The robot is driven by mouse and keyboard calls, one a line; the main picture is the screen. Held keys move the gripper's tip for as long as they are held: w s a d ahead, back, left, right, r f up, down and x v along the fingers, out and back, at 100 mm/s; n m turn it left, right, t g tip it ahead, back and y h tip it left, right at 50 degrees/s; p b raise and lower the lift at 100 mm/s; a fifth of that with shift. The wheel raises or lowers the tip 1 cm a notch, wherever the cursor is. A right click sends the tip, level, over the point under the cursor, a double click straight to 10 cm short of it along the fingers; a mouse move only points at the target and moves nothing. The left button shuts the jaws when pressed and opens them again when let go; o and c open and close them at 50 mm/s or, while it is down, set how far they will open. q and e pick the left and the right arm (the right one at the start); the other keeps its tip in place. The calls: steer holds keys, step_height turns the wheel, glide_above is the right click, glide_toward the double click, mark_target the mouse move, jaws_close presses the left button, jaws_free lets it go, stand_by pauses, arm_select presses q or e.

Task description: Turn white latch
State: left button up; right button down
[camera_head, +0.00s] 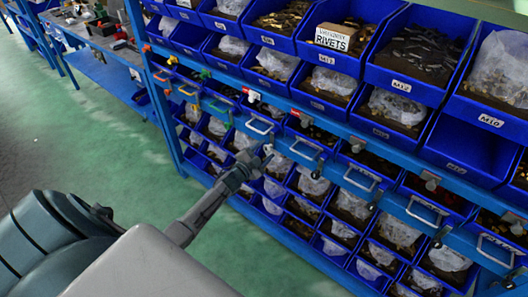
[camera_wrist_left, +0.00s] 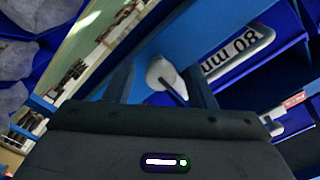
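The white latch (camera_head: 268,150) shows in the head view as a small pale piece on the blue rack, at the tip of my left gripper (camera_head: 254,163). In the left wrist view the white latch (camera_wrist_left: 163,74) has a rounded head and a darker stem. It lies between the two dark fingers of my left gripper (camera_wrist_left: 160,88), which stand apart on either side of it. I see no clear contact between the fingers and the latch. My right gripper is in neither view.
A blue rack holds rows of blue bins (camera_head: 330,85) with bagged parts. An "80 mm" label (camera_wrist_left: 238,52) is close to the left gripper. Green floor (camera_head: 95,140) is clear at left.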

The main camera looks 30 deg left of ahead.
arm_select(q)
steer(key=shift+s, duration=0.15)
steer(key=shift+s+f, duration=0.1)
steer(key=shift+s, duration=0.2)
steer(key=s+b, duration=0.3)
steer(key=s, duration=0.7)
steer(key=shift+a, duration=0.4)
